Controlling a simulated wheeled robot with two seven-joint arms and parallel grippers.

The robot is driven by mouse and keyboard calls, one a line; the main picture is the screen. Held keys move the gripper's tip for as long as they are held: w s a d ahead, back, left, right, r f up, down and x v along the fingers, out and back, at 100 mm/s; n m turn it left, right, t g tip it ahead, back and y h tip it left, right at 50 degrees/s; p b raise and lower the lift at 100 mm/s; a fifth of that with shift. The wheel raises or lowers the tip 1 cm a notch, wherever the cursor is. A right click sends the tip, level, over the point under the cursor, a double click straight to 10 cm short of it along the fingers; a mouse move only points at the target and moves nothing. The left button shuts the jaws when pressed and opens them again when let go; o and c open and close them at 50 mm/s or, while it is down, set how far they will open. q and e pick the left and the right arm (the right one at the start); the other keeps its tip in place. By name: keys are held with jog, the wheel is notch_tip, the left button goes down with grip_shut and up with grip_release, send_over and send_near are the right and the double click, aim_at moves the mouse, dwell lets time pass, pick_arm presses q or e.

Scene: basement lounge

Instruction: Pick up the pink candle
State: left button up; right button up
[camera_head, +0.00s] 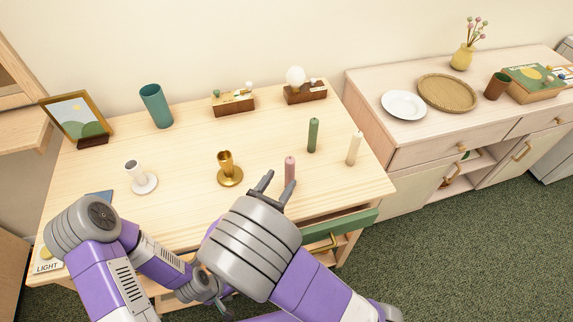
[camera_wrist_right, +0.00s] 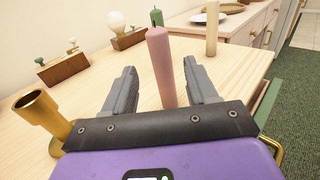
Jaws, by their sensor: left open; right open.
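The pink candle (camera_head: 290,168) stands upright near the front of the wooden table, right of the brass candle holder (camera_head: 228,170). My right gripper (camera_head: 279,177) is open at the candle. In the right wrist view the pink candle (camera_wrist_right: 161,62) rises between the two spread fingers of the right gripper (camera_wrist_right: 163,72), with a visible gap to the left finger and little gap to the right one. Its lower end is between the fingers. My left gripper (camera_head: 222,308) is low at the table's front, partly hidden by my arms, and holds nothing visible.
A green candle (camera_head: 313,135) and a cream candle (camera_head: 354,148) stand behind and right of the pink one. A white candle holder (camera_head: 142,182) stands left. A teal cup (camera_head: 156,105), picture frame (camera_head: 77,119) and wooden boxes line the back. A green-fronted drawer (camera_head: 341,229) juts out in front.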

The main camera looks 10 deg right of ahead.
aim_at(287, 170)
jog(key=shift+w+d, duration=0.15)
jog(key=shift+d, duration=0.3)
jog(key=shift+w+d, duration=0.25)
jog(key=shift+d, duration=0.05)
jog(key=b+x, duration=0.1)
jog(key=x, duration=0.3)
jog(key=shift+w+r+b, duration=0.15)
jog(key=shift+w+b, duration=0.25)
jog(key=c, duration=1)
